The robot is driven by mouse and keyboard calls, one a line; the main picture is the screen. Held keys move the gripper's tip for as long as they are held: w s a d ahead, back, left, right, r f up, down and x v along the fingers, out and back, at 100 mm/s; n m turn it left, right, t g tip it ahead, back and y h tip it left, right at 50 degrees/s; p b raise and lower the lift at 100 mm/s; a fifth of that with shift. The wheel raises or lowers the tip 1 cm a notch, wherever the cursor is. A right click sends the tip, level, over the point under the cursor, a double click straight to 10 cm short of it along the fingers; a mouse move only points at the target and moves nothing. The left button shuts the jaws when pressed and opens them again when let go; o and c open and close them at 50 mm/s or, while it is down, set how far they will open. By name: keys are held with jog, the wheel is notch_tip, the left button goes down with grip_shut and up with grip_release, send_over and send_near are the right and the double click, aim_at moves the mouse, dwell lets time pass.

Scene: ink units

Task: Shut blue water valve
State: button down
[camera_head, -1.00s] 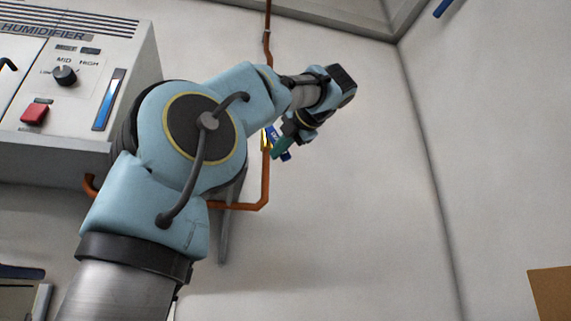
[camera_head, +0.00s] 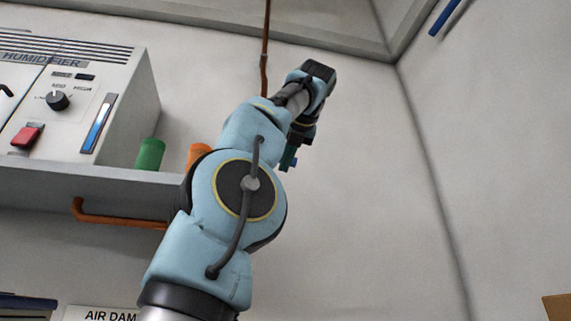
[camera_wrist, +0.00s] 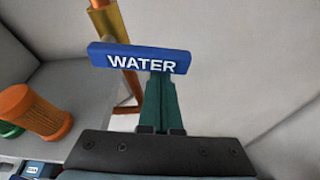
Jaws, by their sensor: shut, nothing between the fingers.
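The blue valve handle (camera_wrist: 138,58), marked WATER, shows in the wrist view as a flat bar lying crosswise to its pipe. The brass valve body (camera_wrist: 108,24) is behind its left part. My gripper (camera_wrist: 161,84) is shut and empty, its green fingers together. The fingertips are at the lower edge of the handle's right half, overlapping it in the picture; I cannot tell if they touch. My arm hides the valve body there.
A humidifier (camera_head: 75,90) stands on a shelf (camera_head: 100,180) at left, beside a green cylinder (camera_head: 150,154) and an orange cylinder (camera_head: 199,155). The copper pipe (camera_head: 264,75) runs up the wall. The wall right of my arm is clear.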

jog(key=shift+s+a+b, duration=0.15)
jog(key=shift+a+b, duration=0.15)
jog(key=shift+a, duration=0.5)
